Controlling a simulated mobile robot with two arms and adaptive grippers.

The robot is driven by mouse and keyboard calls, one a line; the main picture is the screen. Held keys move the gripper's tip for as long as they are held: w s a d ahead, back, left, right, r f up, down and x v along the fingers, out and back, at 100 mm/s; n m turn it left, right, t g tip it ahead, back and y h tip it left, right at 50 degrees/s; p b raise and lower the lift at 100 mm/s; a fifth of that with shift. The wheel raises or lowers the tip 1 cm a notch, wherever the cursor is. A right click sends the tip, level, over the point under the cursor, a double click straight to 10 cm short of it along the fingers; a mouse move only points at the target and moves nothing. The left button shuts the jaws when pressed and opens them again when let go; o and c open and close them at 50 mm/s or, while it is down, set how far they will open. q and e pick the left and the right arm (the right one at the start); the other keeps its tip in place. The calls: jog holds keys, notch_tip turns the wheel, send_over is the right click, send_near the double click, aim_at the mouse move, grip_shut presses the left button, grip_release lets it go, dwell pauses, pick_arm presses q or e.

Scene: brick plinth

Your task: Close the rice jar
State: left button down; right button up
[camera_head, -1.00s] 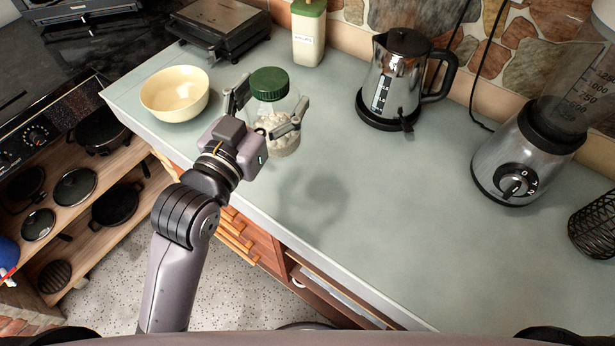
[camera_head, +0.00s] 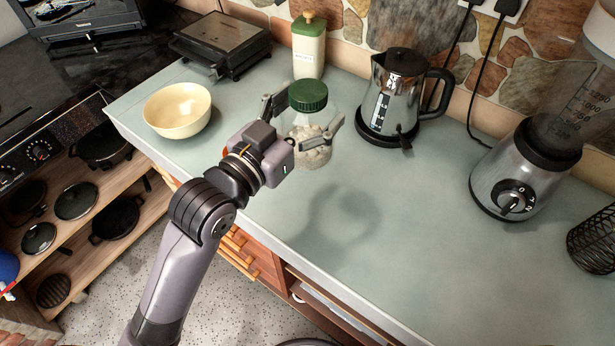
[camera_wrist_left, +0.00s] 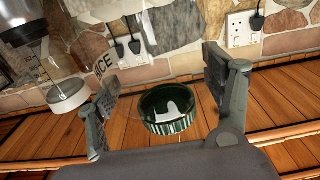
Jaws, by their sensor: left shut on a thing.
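The rice jar (camera_head: 318,156) is clear glass with white rice in its lower part. Its round green lid (camera_head: 308,95) is at its top; I cannot tell whether the lid is fully seated. The lid also shows in the left wrist view (camera_wrist_left: 168,108), between the fingers. My left gripper (camera_head: 303,122) is shut on the jar, one finger on each side of the glass below the lid. I cannot tell whether the jar touches the counter. My right gripper is not in view.
A cream bowl (camera_head: 178,110) is left of the jar. A canister (camera_head: 309,55) and a grill (camera_head: 222,45) stand behind. A kettle (camera_head: 398,95) and a blender (camera_head: 520,175) stand to the right. The counter's (camera_head: 410,230) middle and front are clear.

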aim_at(308, 156)
pick_arm(q)
notch_tip(308, 156, down, 11)
jog(key=shift+r, duration=0.1)
jog(key=shift+f, duration=0.2)
jog(key=shift+f, duration=0.1)
notch_tip(308, 156, down, 4)
dwell(0.3)
jog(key=shift+f, duration=0.2)
jog(key=shift+c, duration=2.4)
grip_release()
jog(key=shift+f, duration=0.1)
jog(key=o, duration=0.4)
jog(key=shift+c, duration=0.2)
